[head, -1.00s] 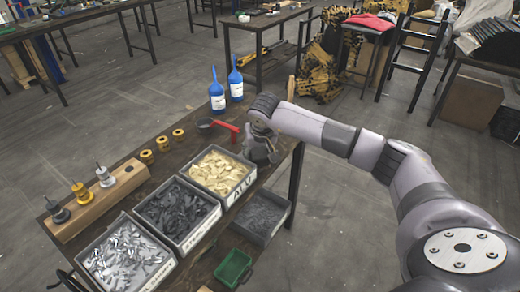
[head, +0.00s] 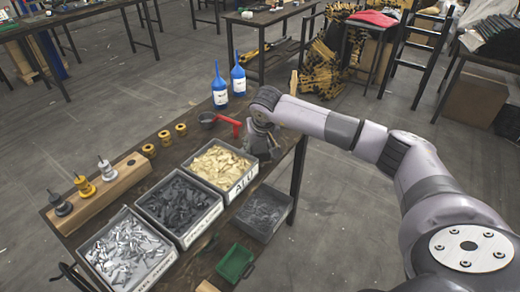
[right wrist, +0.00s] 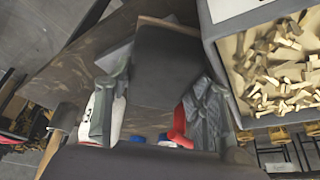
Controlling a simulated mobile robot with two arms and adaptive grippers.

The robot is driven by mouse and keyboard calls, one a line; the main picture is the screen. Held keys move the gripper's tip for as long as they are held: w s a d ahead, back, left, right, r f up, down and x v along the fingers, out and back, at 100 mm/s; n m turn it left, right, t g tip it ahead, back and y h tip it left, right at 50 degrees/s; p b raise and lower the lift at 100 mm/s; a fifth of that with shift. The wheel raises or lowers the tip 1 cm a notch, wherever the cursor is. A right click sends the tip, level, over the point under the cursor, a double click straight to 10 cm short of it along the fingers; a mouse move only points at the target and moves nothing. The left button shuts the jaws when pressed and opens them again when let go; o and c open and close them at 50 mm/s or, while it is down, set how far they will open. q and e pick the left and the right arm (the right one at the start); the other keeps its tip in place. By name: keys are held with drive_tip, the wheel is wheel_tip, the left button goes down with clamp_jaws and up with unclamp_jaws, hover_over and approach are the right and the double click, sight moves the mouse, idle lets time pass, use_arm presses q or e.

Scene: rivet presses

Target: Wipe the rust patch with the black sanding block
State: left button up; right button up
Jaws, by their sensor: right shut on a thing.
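My right gripper (head: 264,146) is low over the back right end of the workbench, beside the bin of gold-coloured rivets. In the right wrist view the gripper (right wrist: 158,98) is shut on a dark block, the black sanding block (right wrist: 166,62), with one finger on each side of it. The block is close to the brown bench top (right wrist: 62,66); I cannot tell whether it touches. In the head view the gripper and arm hide the block. I cannot make out the rust patch in either view. My left gripper is not in view.
Bins of gold (head: 220,164), black (head: 178,208) and silver (head: 126,252) rivets line the bench. Two blue-capped bottles (head: 219,92) (head: 238,80) and a red-handled tool (head: 229,122) are near the gripper. A grey bin (head: 264,212) and a green bin (head: 234,264) sit at the right edge.

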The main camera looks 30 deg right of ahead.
drive_tip(key=shift+w+d, duration=0.3)
drive_tip(key=shift+d, duration=0.2)
drive_tip(key=shift+d+r, duration=0.15)
drive_tip(key=shift+r, duration=0.15)
drive_tip(key=shift+r+p, duration=2)
drive_tip(key=shift+r, duration=0.8)
drive_tip(key=shift+d, duration=0.1)
drive_tip(key=shift+r+p, duration=0.95)
drive_tip(key=shift+r, duration=0.55)
